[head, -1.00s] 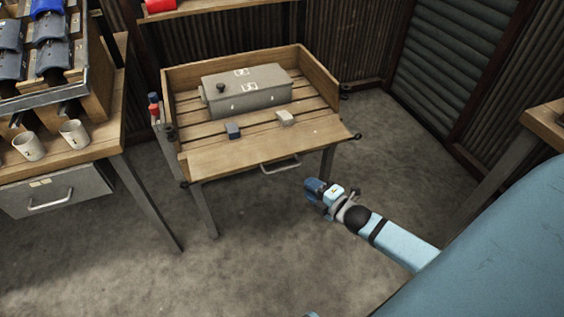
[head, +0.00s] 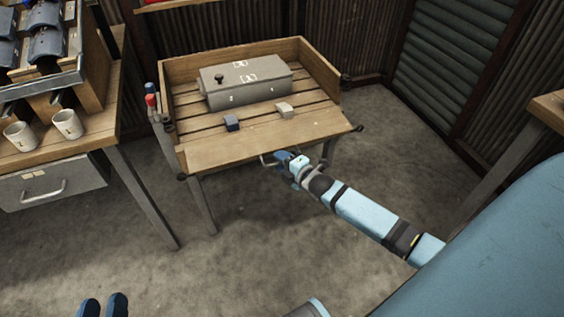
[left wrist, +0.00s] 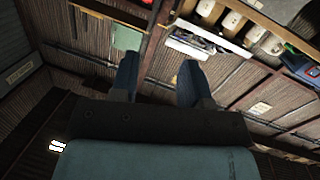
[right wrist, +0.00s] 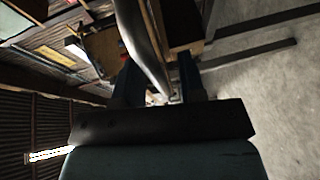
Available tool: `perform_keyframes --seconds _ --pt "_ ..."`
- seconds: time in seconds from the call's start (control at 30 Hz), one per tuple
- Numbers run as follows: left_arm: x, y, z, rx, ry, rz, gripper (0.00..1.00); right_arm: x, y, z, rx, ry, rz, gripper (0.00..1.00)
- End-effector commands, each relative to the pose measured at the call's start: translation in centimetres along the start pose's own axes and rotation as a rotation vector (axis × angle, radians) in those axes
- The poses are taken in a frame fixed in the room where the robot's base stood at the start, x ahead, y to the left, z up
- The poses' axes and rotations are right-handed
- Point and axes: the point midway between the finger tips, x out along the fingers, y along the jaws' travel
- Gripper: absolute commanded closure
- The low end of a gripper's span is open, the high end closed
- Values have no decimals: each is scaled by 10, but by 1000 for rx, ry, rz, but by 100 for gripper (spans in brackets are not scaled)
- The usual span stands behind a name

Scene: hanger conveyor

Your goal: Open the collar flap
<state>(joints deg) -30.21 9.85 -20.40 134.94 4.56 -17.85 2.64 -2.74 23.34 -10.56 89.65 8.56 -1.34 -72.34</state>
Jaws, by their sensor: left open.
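The wooden workbench has a plain front board (head: 265,143) with a metal handle (head: 266,160) below its edge. This board looks like the collar flap, though no label shows that. It lies flat. My right gripper (head: 288,158) is at the handle's right end. In the right wrist view a grey bar (right wrist: 145,45), which looks like the handle, runs between the spread fingers of my right gripper (right wrist: 160,90). Contact cannot be told. My left gripper (head: 103,306) is low at the bottom left, open and empty, away from the bench; it also shows in the left wrist view (left wrist: 158,80).
A grey metal box (head: 245,82) and two small blocks, one dark (head: 231,123) and one pale (head: 284,111), sit on the bench. A second table (head: 95,136) with mugs (head: 67,124) and a drawer (head: 55,183) stands at left. The floor between is clear.

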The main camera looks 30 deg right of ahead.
Motion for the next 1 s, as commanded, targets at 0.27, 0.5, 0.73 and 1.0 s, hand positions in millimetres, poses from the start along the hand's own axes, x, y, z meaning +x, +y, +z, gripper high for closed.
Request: perform_keyframes --seconds 0.27,0.5,0.73,1.0 --pt "1 0 0 3 -1 1 57 0 0 0 1 0 0 100" --pt "-1 -1 -3 8 -14 -3 57 -1 5 0 4 1 -8 100" --pt "-24 -25 46 33 -294 -96 57 -2 26 -1 33 2 -81 100" --pt "-39 -36 56 60 -432 -142 57 -1 46 -1 79 3 -193 100"
